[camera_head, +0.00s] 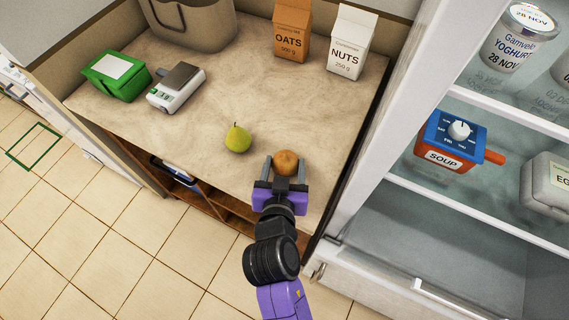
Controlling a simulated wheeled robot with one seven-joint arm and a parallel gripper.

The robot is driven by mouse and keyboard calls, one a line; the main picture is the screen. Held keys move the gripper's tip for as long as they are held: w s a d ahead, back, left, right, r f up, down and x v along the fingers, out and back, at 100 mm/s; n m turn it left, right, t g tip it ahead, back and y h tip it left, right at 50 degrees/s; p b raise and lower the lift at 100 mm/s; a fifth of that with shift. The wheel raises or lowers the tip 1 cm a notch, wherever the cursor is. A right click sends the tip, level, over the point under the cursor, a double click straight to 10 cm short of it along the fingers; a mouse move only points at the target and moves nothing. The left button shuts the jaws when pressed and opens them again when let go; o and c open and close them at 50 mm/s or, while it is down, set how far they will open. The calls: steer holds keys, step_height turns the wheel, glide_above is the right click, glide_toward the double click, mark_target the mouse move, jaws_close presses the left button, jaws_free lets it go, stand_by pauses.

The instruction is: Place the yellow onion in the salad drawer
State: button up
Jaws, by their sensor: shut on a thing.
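The yellow onion (286,162), round and orange-brown, is at the front right of the counter. My gripper (285,170) reaches in from the front and is shut on the onion, one finger on each side. I cannot tell whether the onion touches the counter or is just above it. The open fridge stands at the right. A clear drawer front with a white handle (440,298) shows at its bottom, most likely the salad drawer; its inside is mostly out of view.
A green pear (238,138) lies left of my gripper. A kitchen scale (176,88), a green box (116,75), an oats carton (292,30) and a nuts carton (351,42) stand farther back. The fridge's side wall (392,110) rises between counter and shelves.

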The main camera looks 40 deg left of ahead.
steer(key=shift+f, duration=0.1)
steer(key=o, duration=1.5)
